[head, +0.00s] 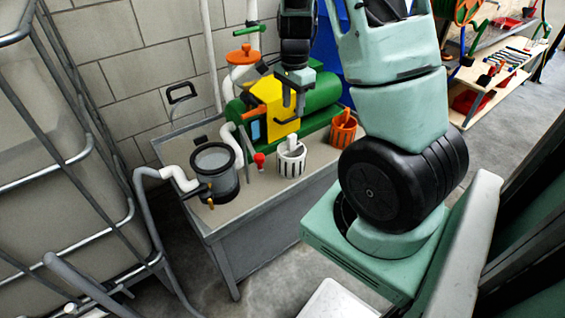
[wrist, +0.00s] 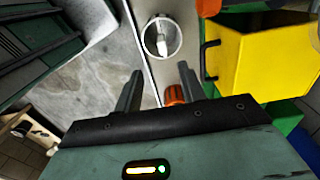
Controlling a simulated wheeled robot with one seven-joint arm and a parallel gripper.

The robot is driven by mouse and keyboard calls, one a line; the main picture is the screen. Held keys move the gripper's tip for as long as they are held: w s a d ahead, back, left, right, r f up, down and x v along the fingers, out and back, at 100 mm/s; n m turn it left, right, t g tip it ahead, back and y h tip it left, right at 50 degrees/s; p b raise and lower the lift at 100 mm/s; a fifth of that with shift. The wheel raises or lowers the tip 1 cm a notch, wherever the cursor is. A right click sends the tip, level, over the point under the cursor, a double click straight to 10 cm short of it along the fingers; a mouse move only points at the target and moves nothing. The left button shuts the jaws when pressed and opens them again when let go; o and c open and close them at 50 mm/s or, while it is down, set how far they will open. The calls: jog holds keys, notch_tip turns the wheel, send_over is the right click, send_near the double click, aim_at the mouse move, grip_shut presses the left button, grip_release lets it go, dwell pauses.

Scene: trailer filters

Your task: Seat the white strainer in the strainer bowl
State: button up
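The white strainer (head: 291,163), a slotted basket with an upright white handle, stands on the bench in the head view. In the wrist view the white strainer (wrist: 149,39) shows from above, beyond the fingertips. The strainer bowl (head: 226,184) is a dark round housing with a grey inside, left of the strainer near the bench's left end. My gripper (head: 293,107) is above the white strainer and apart from it. In the wrist view my gripper (wrist: 159,68) has its fingers spread with nothing between them.
An orange strainer (head: 342,134) stands right of the white one. A yellow box (head: 271,108) and green tank (head: 318,112) stand behind. A red-topped valve (head: 259,159) stands between bowl and strainer. A white pipe (head: 180,179) meets the bowl; a caged tank (head: 60,150) is left.

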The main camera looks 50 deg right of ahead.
aim_at(292, 135)
notch_tip(292, 135, down, 9)
jog(key=shift+r+b, duration=0.1)
jog(key=shift+b, duration=0.75)
jog(key=f, duration=0.2)
jog(key=f+b, duration=0.1)
jog(key=f, duration=0.2)
jog(key=shift+w+d, duration=0.15)
jog(key=shift+d, duration=0.05)
grip_shut()
